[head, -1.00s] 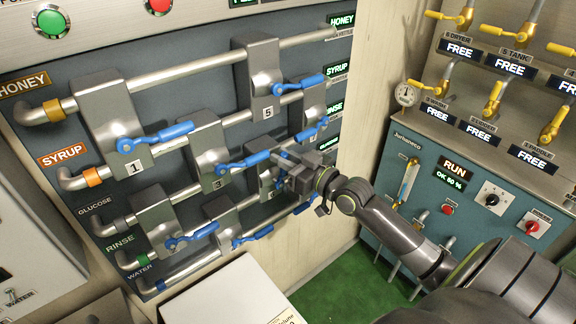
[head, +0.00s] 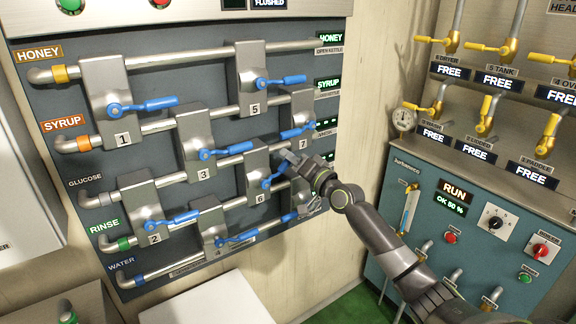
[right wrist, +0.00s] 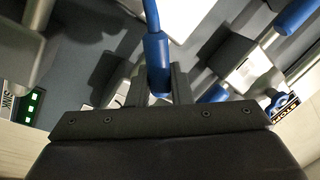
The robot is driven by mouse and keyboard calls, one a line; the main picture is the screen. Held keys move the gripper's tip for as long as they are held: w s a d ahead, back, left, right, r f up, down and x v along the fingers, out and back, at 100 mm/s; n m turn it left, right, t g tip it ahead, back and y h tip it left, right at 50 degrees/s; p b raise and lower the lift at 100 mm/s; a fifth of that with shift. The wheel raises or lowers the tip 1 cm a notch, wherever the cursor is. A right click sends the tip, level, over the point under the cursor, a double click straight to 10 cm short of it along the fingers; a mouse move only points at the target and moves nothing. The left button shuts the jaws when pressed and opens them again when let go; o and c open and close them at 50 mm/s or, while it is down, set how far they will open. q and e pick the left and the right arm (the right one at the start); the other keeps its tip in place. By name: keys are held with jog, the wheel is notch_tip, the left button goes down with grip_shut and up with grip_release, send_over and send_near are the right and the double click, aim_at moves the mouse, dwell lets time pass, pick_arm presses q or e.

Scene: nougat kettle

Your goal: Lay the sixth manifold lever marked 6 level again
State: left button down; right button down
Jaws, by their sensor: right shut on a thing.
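The manifold block marked 6 (head: 257,165) is in the lower right part of the wall panel in the head view. Its blue lever (head: 268,184) slants up to the right, steeper than the neighbouring levers, and its outer end is partly hidden by my right gripper (head: 288,160). My right gripper is shut on this lever. In the right wrist view the blue handle (right wrist: 157,55) runs down between the two dark fingers (right wrist: 158,88). My left gripper is not in view.
Close around stand block 7 with its blue lever (head: 298,134), block 3 with its lever (head: 228,150) and block 4 with its lever (head: 238,237). A blue-green control cabinet (head: 455,215) stands to the right. A white box top (head: 210,300) is below the panel.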

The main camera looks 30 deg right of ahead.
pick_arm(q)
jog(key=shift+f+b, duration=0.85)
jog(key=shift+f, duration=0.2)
pick_arm(e)
notch_tip(320, 180, down, 7)
jog(key=d+m+t+h, duration=0.1)
jog(key=d+m+h, duration=0.1)
jog(key=m, duration=0.8)
jog(key=shift+d+h, duration=0.3)
jog(key=c, duration=1.3)
grip_release()
jog(key=shift+w, duration=0.1)
jog(key=shift+c, duration=0.2)
jog(key=shift+r, duration=0.1)
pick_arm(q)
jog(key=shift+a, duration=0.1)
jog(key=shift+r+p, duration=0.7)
pick_arm(e)
jog(key=v, duration=1.7)
jog(key=shift+s, duration=0.25)
